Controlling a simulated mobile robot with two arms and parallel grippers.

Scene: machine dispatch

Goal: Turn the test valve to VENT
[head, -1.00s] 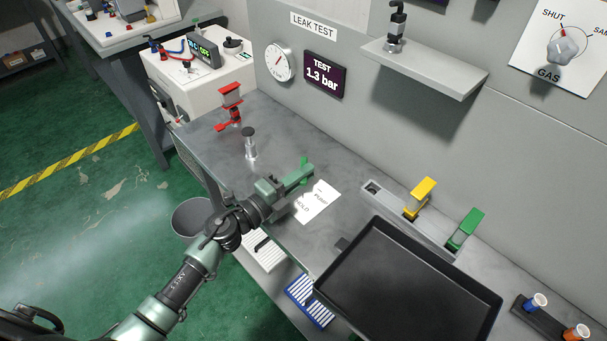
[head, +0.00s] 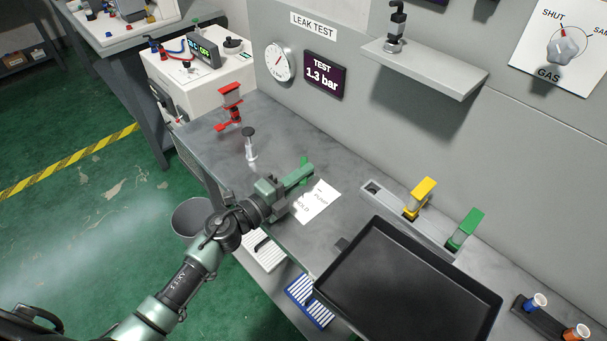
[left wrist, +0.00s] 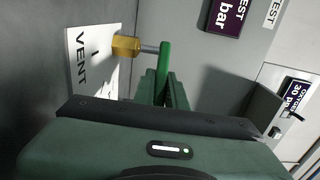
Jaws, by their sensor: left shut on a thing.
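The test valve shows best in the left wrist view, with a brass body (left wrist: 126,47) and a green lever (left wrist: 165,68). A white label card (left wrist: 82,62) reading VENT lies beside the brass body. In the head view the card (head: 320,203) lies on the bench, its print too small to read surely. My left gripper (head: 298,176) is at the valve, shut on the green lever, whose end shows just above the fingers. The arm and gripper hide most of the valve in the head view. My right gripper is not in view.
A display (head: 325,75) reads TEST 1.3 bar beside a round gauge (head: 279,62). A plunger-topped metal post (head: 250,145) and a red stand (head: 232,105) are to the left. A black tray (head: 335,278) and a slotted holder (head: 390,202) are to the right.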

